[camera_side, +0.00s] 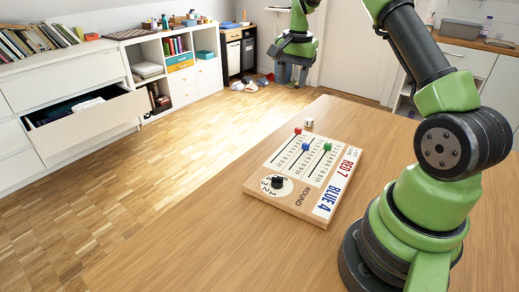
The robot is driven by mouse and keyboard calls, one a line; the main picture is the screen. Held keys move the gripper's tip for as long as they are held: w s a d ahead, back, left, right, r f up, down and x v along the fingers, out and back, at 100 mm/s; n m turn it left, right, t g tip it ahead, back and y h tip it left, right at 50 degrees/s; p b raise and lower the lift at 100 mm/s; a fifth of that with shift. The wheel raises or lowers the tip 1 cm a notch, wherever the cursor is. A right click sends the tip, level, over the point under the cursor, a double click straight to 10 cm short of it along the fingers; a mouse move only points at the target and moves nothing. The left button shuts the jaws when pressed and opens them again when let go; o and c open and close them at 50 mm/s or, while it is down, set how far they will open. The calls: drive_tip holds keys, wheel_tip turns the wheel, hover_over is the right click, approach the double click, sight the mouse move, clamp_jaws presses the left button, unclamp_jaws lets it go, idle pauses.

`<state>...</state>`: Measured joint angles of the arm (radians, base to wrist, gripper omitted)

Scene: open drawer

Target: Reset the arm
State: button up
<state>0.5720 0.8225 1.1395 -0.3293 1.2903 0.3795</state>
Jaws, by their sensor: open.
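My gripper (292,73) hangs in the air at the top middle of the side view, past the far end of the scoreboard. It points down and its jaws are open, with nothing seen between them. My green and black arm rises from the right side of the table. An open drawer (92,124) stands out from the white dresser (62,72) at the left, with dark and white contents, well apart from my gripper.
A wooden scoreboard (258,199) with red, blue and green pegs and a round dial lies on the wooden table (200,245). Small white dice (309,122) sit behind it. Shelves (150,70) stand at the back. The table's front left is clear.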

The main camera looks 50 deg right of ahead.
drive_tip(key=s+a+r+n+t, duration=0.2)
drive_tip(key=s+a+r+n, duration=0.1)
drive_tip(key=a+r, duration=0.45)
drive_tip(key=s+a+r+n+t, duration=0.1)
drive_tip(key=s+a+r+n, duration=0.25)
drive_tip(key=a+r, duration=0.35)
drive_tip(key=s+a+f+n+t+y, duration=0.2)
drive_tip(key=s+a+n+t, duration=0.1)
drive_tip(key=s+a, duration=0.7)
drive_tip(key=s+n, duration=0.1)
drive_tip(key=s, duration=0.3)
drive_tip(key=shift+s+a+n, duration=0.15)
drive_tip(key=shift+s+n, duration=0.05)
drive_tip(key=shift+n, duration=0.15)
